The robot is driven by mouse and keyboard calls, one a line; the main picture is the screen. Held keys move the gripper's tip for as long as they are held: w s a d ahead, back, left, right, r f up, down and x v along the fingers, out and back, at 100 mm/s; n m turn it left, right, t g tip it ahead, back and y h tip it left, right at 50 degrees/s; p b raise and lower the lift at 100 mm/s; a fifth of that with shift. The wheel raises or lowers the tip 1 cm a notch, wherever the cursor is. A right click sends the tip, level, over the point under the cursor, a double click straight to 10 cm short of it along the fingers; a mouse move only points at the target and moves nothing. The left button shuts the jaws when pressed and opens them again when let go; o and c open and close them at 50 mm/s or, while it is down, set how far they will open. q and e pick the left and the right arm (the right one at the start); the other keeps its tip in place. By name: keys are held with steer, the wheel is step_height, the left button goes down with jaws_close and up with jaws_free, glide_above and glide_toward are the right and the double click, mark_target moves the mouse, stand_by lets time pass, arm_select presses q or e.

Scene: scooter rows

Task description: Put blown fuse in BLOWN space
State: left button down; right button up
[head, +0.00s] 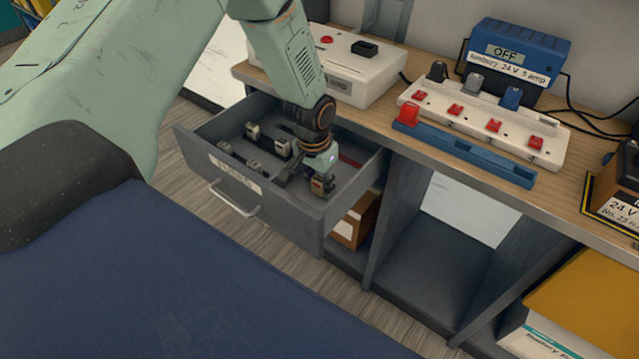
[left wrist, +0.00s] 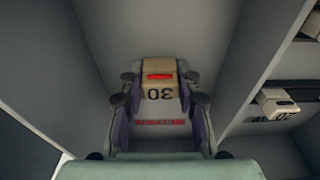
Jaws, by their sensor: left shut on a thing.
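My left gripper (head: 318,178) points down into the right-hand part of the open drawer (head: 290,215). The fuse lies between the two fingers. Red lettering (left wrist: 160,123), too small to read surely, shows below it inside the same compartment. In the head view the fuse is mostly hidden by the fingers. I cannot tell whether it touches the drawer floor. My right gripper is not in view.
Other fuses (head: 281,147) sit in the drawer's left part, behind a divider (left wrist: 245,70); one marked 20 (left wrist: 276,104) is close to it. On the bench stand a white box (head: 345,75), a white strip with red switches (head: 480,120), a blue bar (head: 465,150) and a blue OFF unit (head: 520,55).

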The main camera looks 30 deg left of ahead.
arm_select(q)
steer(key=shift+s+d+r, duration=0.2)
steer(key=shift+d, duration=0.05)
steer(key=shift+a+f, duration=0.15)
steer(key=shift+f, duration=0.05)
steer(key=c, duration=1.2)
jaws_free()
steer(key=shift+w+a+f, duration=0.15)
steer(key=shift+f, duration=0.1)
steer(key=shift+o, duration=1.3)
steer(key=shift+r, duration=0.15)
